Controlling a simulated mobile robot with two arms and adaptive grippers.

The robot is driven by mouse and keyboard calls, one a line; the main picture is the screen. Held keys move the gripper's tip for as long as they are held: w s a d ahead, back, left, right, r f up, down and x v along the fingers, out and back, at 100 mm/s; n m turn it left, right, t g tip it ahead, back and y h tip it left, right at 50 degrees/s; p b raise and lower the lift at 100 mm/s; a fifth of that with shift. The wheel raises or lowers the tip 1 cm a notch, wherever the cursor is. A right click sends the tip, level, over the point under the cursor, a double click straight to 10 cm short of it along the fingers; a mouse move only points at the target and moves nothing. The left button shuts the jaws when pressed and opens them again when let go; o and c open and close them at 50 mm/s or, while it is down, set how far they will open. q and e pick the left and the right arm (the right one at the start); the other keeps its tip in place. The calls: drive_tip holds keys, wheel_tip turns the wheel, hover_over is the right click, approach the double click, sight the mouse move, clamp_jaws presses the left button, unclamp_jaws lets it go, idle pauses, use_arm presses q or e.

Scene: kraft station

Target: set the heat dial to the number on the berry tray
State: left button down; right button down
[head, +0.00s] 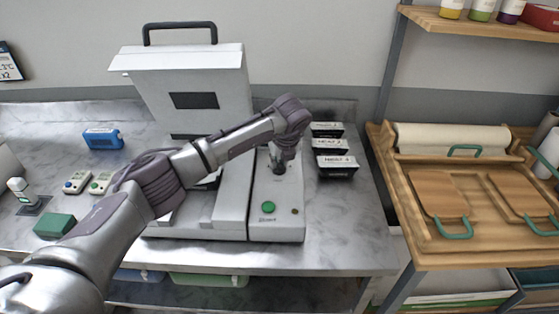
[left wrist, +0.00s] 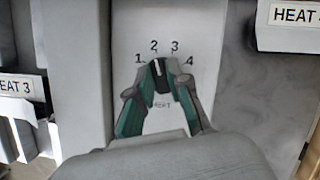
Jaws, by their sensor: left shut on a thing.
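The heat dial (left wrist: 158,70) is a dark knob on a pale panel, with numbers 1 to 4 around it and HEAT below. Its white mark points up, close to the 2. My left gripper (left wrist: 158,82) is shut on the dial, its green-lined fingers on either side. In the head view my left gripper (head: 278,167) reaches down onto the control panel (head: 262,190) and hides the dial. Labelled dark trays, the front one (head: 337,167) reading like HEAT 4, stand right of the panel. Which one is the berry tray I cannot tell. My right gripper is not in view.
The press machine (head: 195,100) stands open left of the panel. A green button (head: 268,207) is at the panel's front. A HEAT 3 label (left wrist: 14,86) shows at the left wrist view's left edge. A wooden rack (head: 480,190) stands right; the counter right of the panel front is clear.

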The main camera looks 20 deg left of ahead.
use_arm(q)
drive_tip(key=m+b, duration=0.2)
drive_tip(key=m+h+b, duration=0.1)
drive_tip(key=b, duration=0.1)
drive_tip(key=shift+a+f+m+t, duration=0.2)
drive_tip(key=shift+m+t, duration=0.1)
drive_tip(key=shift+m, duration=0.1)
drive_tip(key=m+h+b, duration=0.1)
drive_tip(key=m+b, duration=0.1)
drive_tip(key=shift+r+m, duration=0.15)
drive_tip(key=shift+m, duration=0.15)
drive_tip(key=shift+m+h+b, duration=0.4)
drive_tip(key=shift+m, duration=0.1)
drive_tip(key=shift+r, duration=0.15)
drive_tip(key=c, duration=1.1)
unclamp_jaws()
